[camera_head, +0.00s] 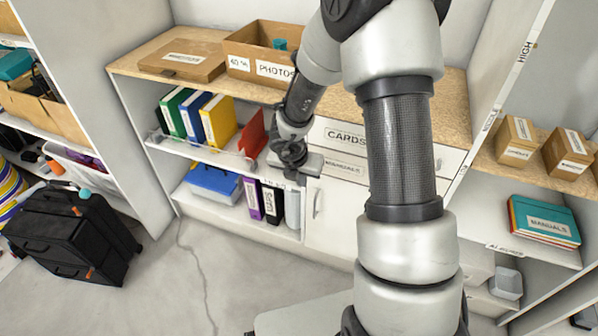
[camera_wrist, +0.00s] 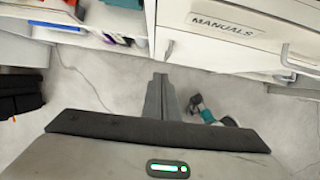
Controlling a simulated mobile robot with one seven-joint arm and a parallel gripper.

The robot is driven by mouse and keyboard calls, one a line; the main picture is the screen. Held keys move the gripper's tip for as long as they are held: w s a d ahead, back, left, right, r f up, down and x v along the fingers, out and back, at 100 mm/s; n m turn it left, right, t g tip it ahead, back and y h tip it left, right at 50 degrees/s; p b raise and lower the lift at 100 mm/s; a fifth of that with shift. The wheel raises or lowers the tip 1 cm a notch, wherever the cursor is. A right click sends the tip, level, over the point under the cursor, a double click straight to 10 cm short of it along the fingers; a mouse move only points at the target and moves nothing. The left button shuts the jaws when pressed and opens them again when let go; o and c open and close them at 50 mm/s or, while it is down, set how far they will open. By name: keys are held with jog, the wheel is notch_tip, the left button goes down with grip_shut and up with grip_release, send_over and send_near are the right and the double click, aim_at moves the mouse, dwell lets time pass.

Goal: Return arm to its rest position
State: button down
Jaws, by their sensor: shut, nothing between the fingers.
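My arm reaches up from the bottom of the head view, bends at the top and comes down in front of the shelving unit. My gripper (camera_head: 299,180) hangs at its end, pointing down, in front of the lower shelf and beside the cabinet door. In the wrist view the fingers of my gripper (camera_wrist: 161,92) are together, with nothing between them, above the grey floor. I cannot tell the exact gap to the shelf edge.
Behind my gripper are binders (camera_head: 272,202), a red book (camera_head: 252,134) and a drawer labelled MANUALS (camera_wrist: 228,25). A photo box (camera_head: 258,70) stands on the wooden top. A black suitcase (camera_head: 68,238) stands at left. Floor (camera_head: 235,265) between is clear.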

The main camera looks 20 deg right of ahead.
jog(key=w+a+r+n+t+y, duration=0.1)
jog(key=a+r+n+t+y, duration=0.2)
jog(key=r+n, duration=0.7)
jog(key=w+a+r+n+t+y, duration=0.1)
jog(key=a+r+n+t, duration=0.1)
jog(key=a+r+n, duration=0.8)
jog(key=s+d+r+n+g+y, duration=0.1)
jog(key=s+d+r+n+y, duration=0.15)
jog(key=s+r+n, duration=0.8)
jog(key=s+d+r+n+g+h+p, duration=0.1)
jog(key=s+d+n+h, duration=0.1)
jog(key=s+d+n, duration=0.35)
jog(key=s+d+n+g+h, duration=0.1)
jog(key=s+d+n+h, duration=0.15)
jog(key=s+n, duration=0.65)
notch_tip(320, 180, up, 18)
jog(key=s+m+p, duration=0.1)
jog(key=m+p, duration=0.1)
jog(key=p, duration=1.6)
jog(key=shift+s, duration=0.2)
